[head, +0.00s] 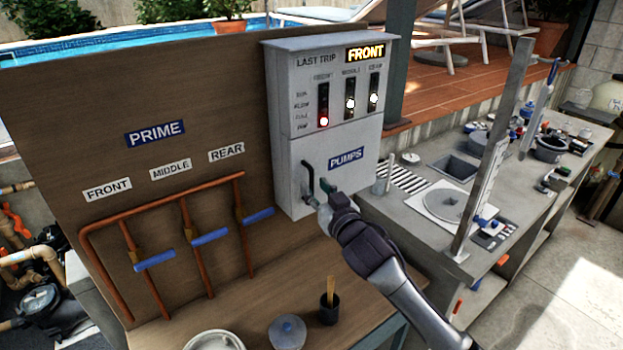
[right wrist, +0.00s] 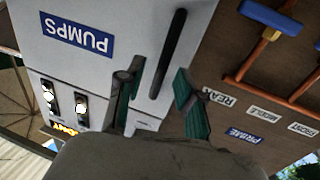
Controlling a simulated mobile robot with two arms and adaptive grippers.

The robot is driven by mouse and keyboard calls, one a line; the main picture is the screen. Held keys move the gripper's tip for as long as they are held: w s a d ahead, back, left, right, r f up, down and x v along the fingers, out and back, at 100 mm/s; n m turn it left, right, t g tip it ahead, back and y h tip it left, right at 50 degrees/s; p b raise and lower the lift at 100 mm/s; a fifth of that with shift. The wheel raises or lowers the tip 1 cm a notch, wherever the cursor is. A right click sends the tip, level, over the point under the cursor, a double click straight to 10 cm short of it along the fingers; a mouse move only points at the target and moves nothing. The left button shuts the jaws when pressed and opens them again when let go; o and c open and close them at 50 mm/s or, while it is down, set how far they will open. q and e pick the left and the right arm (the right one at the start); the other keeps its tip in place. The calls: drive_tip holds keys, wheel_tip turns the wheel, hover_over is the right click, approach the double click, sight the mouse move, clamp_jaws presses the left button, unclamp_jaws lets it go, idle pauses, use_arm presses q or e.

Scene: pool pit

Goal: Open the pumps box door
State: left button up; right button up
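The pumps box (head: 325,60) is a grey cabinet on the wooden back panel. Its lower door (head: 350,182) carries a blue PUMPS label and looks shut. A black bar handle (head: 308,182) stands upright on the door's left side; it also shows in the right wrist view (right wrist: 170,50). My right gripper (head: 322,190) is at the handle. In the right wrist view its green-padded fingers (right wrist: 160,72) are apart, with the handle's near end between them in the picture. I cannot tell whether they touch it. My left gripper is out of view.
Copper pipes with blue-handled valves (head: 210,237) are on the panel left of the box. A cup with a stick (head: 330,300) and round items stand on the wooden bench below. A cluttered grey counter (head: 420,200) lies to the right.

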drive_tip(key=shift+x, duration=1)
drive_tip(key=shift+w+a, duration=0.15)
drive_tip(key=shift+a, duration=0.05)
drive_tip(key=shift+w, duration=0.15)
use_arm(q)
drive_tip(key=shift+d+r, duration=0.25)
use_arm(e)
clamp_jaws()
